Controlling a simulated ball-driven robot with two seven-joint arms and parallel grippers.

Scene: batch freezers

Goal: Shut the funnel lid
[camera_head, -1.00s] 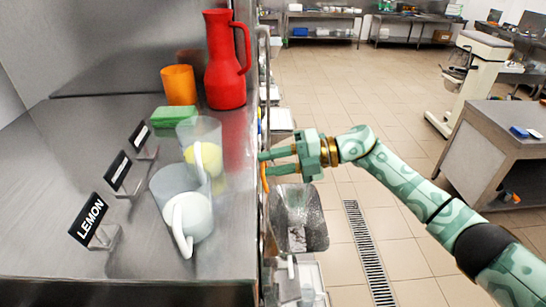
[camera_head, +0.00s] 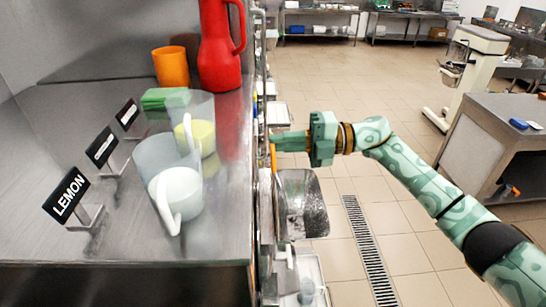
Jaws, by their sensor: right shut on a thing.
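My right gripper (camera_head: 290,143) comes in from the right, at the front of the steel machine. Its fingers are closed around the upper part of a thin upright orange handle (camera_head: 273,158), which shows just below them. Below and to the right hangs a shiny curved metal piece (camera_head: 303,203), apart from the fingers. It looks like part of the funnel, but I cannot tell whether it is the lid. The machine's front is seen edge-on, so the lid's hinge and opening are hidden. My left gripper is not in view.
On the steel top (camera_head: 120,240) stand a red jug (camera_head: 219,50), an orange cup (camera_head: 171,66), a green sponge (camera_head: 165,98), clear jugs and label signs, one reading LEMON (camera_head: 66,196). The tiled floor to the right is open up to a steel cabinet (camera_head: 500,150).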

